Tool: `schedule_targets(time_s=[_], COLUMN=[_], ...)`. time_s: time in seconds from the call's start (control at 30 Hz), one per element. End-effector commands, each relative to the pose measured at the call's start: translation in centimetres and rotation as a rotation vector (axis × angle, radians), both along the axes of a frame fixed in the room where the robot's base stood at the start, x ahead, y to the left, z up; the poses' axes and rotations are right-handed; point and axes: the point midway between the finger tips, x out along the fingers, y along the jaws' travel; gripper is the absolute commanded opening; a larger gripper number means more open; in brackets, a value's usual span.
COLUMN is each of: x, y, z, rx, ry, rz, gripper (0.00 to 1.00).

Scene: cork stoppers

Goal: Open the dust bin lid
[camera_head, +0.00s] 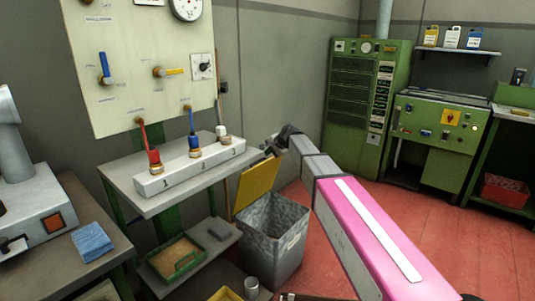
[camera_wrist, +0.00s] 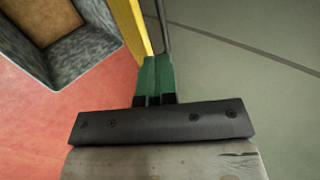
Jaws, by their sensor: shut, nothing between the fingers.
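The dust bin (camera_head: 270,245) is a grey speckled open-topped box on the red floor, beside the workbench. Its yellow lid (camera_head: 256,186) stands raised, steeply tilted up from the bin's rear side, so the opening shows. In the wrist view the bin wall (camera_wrist: 92,42) is at upper left, with a brownish inside bottom, and the lid (camera_wrist: 130,24) shows edge-on as a yellow strip. My gripper (camera_head: 272,150) is by the lid's upper edge. Its green fingers (camera_wrist: 154,62) are shut and empty, close beside the lid; I cannot tell whether they touch it.
A grey bench (camera_head: 165,197) with a numbered valve block (camera_head: 190,166) stands left of the bin. A lower shelf holds a green tray (camera_head: 176,258). A grey wall is close behind the lid. Green cabinets (camera_head: 365,105) stand at the back right. Red floor is open at right.

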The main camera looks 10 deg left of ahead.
Motion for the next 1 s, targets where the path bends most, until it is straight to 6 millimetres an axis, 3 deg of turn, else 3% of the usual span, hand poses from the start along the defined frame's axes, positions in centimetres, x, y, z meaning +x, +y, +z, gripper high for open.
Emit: schedule_targets(time_s=[0.5, 1.0], x=[3.0, 3.5], y=[4.8, 5.7], z=[-5.7, -6.0], rx=[0.000, -0.015], ry=[0.001, 0.008], rz=[0.001, 0.003], gripper=[0.00, 0.00])
